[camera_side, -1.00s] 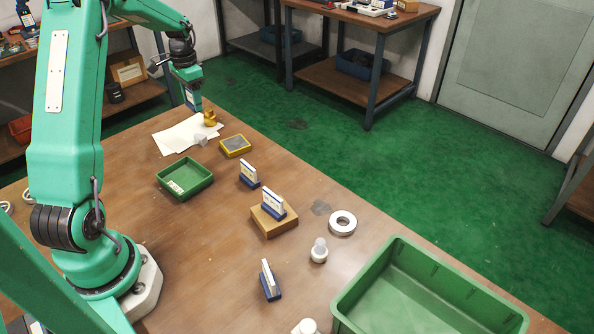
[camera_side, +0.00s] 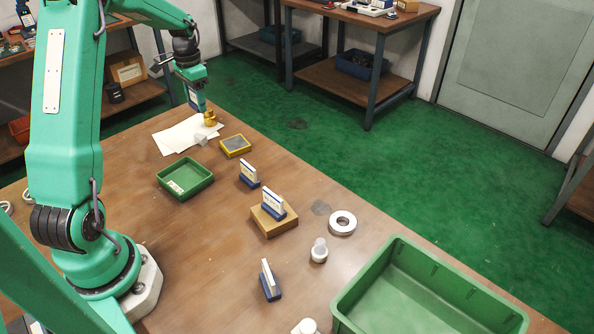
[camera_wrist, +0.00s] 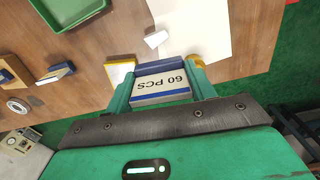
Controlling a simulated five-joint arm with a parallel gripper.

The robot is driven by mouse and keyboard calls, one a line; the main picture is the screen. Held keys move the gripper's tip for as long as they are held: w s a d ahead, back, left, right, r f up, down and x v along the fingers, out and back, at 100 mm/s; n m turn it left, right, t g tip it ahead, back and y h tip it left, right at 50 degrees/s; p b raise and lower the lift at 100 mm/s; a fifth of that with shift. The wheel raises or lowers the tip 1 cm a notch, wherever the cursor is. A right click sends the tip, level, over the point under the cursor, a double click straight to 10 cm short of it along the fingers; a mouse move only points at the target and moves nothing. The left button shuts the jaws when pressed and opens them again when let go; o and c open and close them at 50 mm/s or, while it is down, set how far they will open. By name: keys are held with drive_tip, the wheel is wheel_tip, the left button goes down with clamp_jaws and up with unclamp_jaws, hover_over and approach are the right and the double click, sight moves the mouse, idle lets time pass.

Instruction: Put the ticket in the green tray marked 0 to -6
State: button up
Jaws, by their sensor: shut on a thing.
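My gripper (camera_side: 195,100) hangs above the far end of the bench, near the white paper. In the wrist view, its fingers (camera_wrist: 162,88) are shut on a pale ticket (camera_wrist: 160,84) with a blue edge, printed "60 PCS". The ticket is clear of the bench. A much larger green tray (camera_side: 486,297) stands at the lower right. I cannot read any tray marking.
White paper (camera_side: 176,137) lies beneath my gripper, with a brass piece (camera_side: 212,120) and a small white block (camera_side: 201,139). A yellow-edged pad (camera_side: 235,145), card stands (camera_side: 249,174), a wooden block (camera_side: 274,226) and a metal ring (camera_side: 342,223) stand along the bench.

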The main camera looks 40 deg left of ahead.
drive_tip(key=s+d, duration=0.6)
drive_tip(key=d, duration=0.6)
drive_tip(key=s+d, duration=0.7)
drive_tip(key=d, duration=0.4)
drive_tip(key=shift+d+r+n, duration=0.25)
drive_tip(key=shift+d+n, duration=0.15)
drive_tip(key=shift+a, duration=0.1)
hover_over(185, 181)
wheel_tip(185, 181, down, 7)
drive_tip(key=shift+w+f, duration=0.1)
drive_tip(key=shift+f, duration=1.9)
drive_tip(key=shift+f, duration=0.1)
